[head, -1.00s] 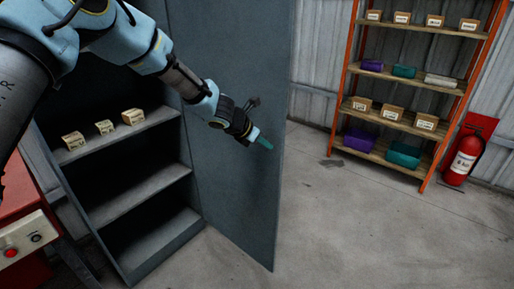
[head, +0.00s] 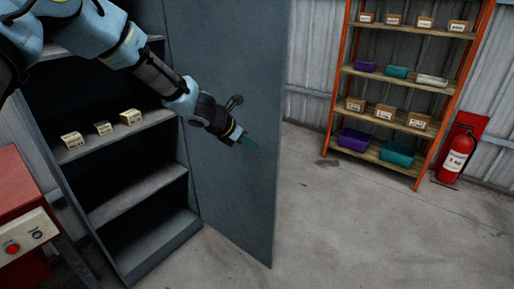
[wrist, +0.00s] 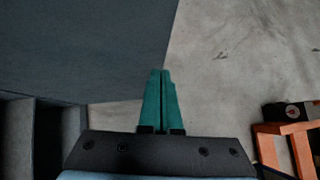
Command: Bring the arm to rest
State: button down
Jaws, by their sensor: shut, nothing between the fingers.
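My gripper (head: 248,142) is in front of the open grey cabinet door (head: 235,190) in the head view, pointing down and to the right. In the wrist view its two green fingers (wrist: 160,100) lie together, shut with nothing between them. The door fills the upper left of the wrist view, and I cannot tell how close the fingers are to it. My arm reaches in from the upper left, across the front of the cabinet.
The grey cabinet (head: 140,205) holds several small labelled boxes (head: 103,128) on a shelf. A red machine (head: 22,215) stands at the left. An orange rack (head: 385,150) with boxes and bins and a fire extinguisher (head: 455,155) stand at the back right. Floor (head: 370,235) at the right is clear.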

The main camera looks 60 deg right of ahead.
jog(key=s+v, duration=0.1)
jog(key=v, duration=0.6)
jog(key=shift+a+r+b, duration=0.25)
jog(key=shift+a+b, duration=0.1)
jog(key=shift+a, duration=0.05)
jog(key=shift+w, duration=0.1)
jog(key=w+a+m+t+y, duration=0.1)
jog(key=w+a+m, duration=0.2)
jog(key=w+a, duration=0.5)
jog(key=w+a+m+t+y, duration=0.1)
jog(key=w+a+m+y, duration=0.15)
jog(key=a, duration=0.95)
jog(key=w+a+m+t+y, duration=0.1)
jog(key=w+a+m, duration=0.4)
jog(key=a, duration=0.5)
jog(key=s+a+m+y, duration=0.1)
jog(key=a+m+y, duration=0.1)
jog(key=a, duration=1.2)
jog(key=s+a+r+m+y, duration=0.1)
jog(key=a+m, duration=0.3)
jog(key=a, duration=1.1)
jog(key=shift+s+a+t+y, duration=0.2)
jog(key=shift+s+t+y, duration=0.2)
jog(key=shift+s+y, duration=0.25)
jog(key=shift+r, duration=0.1)
